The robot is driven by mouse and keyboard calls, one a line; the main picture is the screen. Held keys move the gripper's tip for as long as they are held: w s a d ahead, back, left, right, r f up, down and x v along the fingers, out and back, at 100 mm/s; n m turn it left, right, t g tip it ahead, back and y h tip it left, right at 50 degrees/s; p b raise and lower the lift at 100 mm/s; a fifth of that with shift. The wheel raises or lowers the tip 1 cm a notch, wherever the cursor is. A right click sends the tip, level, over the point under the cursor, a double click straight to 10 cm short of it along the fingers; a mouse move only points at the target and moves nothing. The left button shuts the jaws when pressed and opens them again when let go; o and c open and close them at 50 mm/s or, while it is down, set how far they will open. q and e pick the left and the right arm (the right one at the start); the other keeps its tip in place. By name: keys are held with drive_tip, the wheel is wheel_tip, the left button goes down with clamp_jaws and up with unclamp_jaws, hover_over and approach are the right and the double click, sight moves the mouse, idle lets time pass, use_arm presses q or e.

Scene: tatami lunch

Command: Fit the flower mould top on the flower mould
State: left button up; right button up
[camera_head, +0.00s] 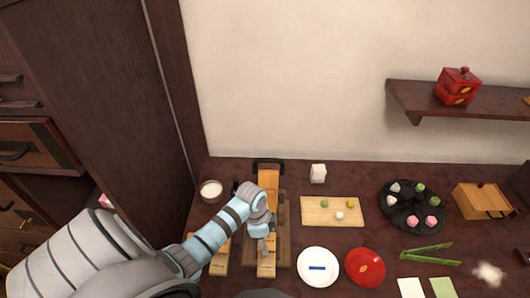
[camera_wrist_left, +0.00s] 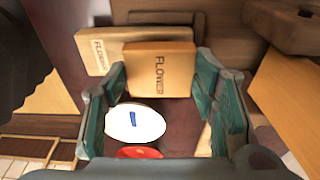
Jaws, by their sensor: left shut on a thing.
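My left gripper (camera_head: 264,240) comes in from the left, over the long wooden pieces near the table's front. It is shut on a pale wooden block marked FLOWER, which I take as the flower mould top (camera_wrist_left: 160,72); the block sits between the two teal fingers in the wrist view. In the head view a labelled end (camera_head: 266,267) shows just below the gripper. A second block marked FLOWER, which I take as the flower mould (camera_wrist_left: 92,58), lies beside and behind it in the wrist view. In the head view it lies left of the gripper (camera_head: 221,262), partly hidden by my arm. My right gripper is out of view.
A white plate (camera_head: 318,255) and a red plate (camera_head: 365,267) lie to the right. Behind them are a wooden board (camera_head: 310,217) with small pieces and a white block (camera_head: 318,173). A dark flower-shaped tray (camera_head: 408,225) and green tongs (camera_head: 427,252) are further right. A bowl (camera_head: 211,189) stands behind my arm.

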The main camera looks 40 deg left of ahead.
use_arm(q)
drive_tip(key=shift+f+b, duration=0.45)
drive_tip(key=shift+f, duration=0.25)
drive_tip(key=o, duration=1.1)
drive_tip(key=shift+r, duration=0.1)
drive_tip(key=r, duration=0.4)
drive_tip(key=a+r, duration=0.1)
drive_tip(key=r, duration=0.3)
drive_tip(key=s+r, duration=0.1)
drive_tip(key=r, duration=0.2)
drive_tip(key=shift+a+r, duration=0.25)
drive_tip(key=shift+r, duration=0.15)
drive_tip(key=shift+d+f, duration=0.1)
